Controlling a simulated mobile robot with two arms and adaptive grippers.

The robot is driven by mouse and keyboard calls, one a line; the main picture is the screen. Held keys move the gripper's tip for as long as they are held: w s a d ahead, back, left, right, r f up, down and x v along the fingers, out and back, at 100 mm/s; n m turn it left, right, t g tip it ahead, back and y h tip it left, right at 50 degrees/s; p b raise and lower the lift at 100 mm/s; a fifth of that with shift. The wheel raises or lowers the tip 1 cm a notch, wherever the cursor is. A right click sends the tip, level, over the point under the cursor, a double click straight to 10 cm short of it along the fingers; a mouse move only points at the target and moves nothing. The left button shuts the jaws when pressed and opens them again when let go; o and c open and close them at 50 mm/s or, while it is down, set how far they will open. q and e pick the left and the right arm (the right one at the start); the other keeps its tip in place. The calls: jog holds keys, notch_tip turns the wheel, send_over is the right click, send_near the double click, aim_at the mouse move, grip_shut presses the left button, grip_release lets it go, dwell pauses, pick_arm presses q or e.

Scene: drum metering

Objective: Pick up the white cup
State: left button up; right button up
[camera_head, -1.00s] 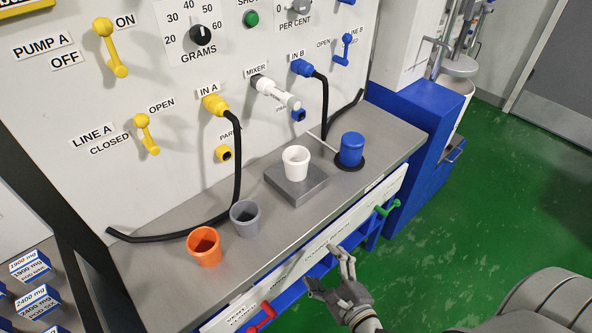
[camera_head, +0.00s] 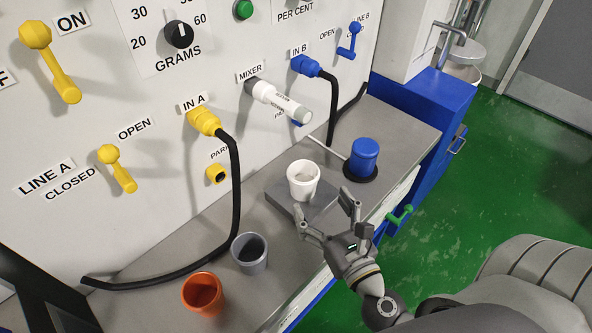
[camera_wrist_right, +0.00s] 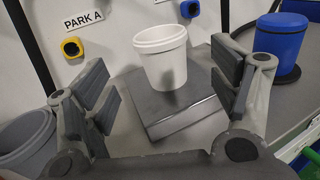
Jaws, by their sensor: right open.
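The white cup (camera_head: 303,181) stands upright on a grey square block (camera_head: 283,200) on the steel counter. In the right wrist view the white cup (camera_wrist_right: 161,55) shows beyond and between the fingers, upright on the block. My right gripper (camera_head: 325,216) is open and empty. It is in front of the cup, on the near side of the block, with its fingers spread toward the cup and not touching it. My left gripper is not in view.
A grey cup (camera_head: 250,254) and an orange cup (camera_head: 203,294) stand on the counter at the left. A blue lidded container (camera_head: 363,158) stands on a black disc to the right. The white mixer nozzle (camera_head: 278,101) juts out above the cup. Black hoses run along the panel.

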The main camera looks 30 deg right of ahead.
aim_at(310, 183)
jog(key=w+p, duration=0.2)
jog(key=w, duration=0.1)
jog(key=shift+w+r, duration=0.2)
jog(key=shift+r, duration=0.15)
jog(key=shift+w+d+f, duration=0.1)
jog(key=shift+w+f, duration=0.05)
jog(key=shift+w, duration=0.45)
jog(key=shift+w+d+r+p, duration=0.1)
jog(key=shift+w+r+p, duration=0.15)
jog(key=shift+w+p, duration=0.7)
jog(key=shift+w+f, duration=0.15)
jog(key=shift+w, duration=1.05)
jog(key=shift+w+d+f, duration=0.1)
jog(key=shift+w, duration=0.3)
jog(key=shift+c, duration=0.5)
jog(key=c, duration=1.1)
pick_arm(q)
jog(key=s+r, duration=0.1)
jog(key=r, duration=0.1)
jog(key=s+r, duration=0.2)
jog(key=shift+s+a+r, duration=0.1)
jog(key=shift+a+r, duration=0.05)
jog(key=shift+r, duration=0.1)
pick_arm(e)
jog(key=shift+c, duration=0.2)
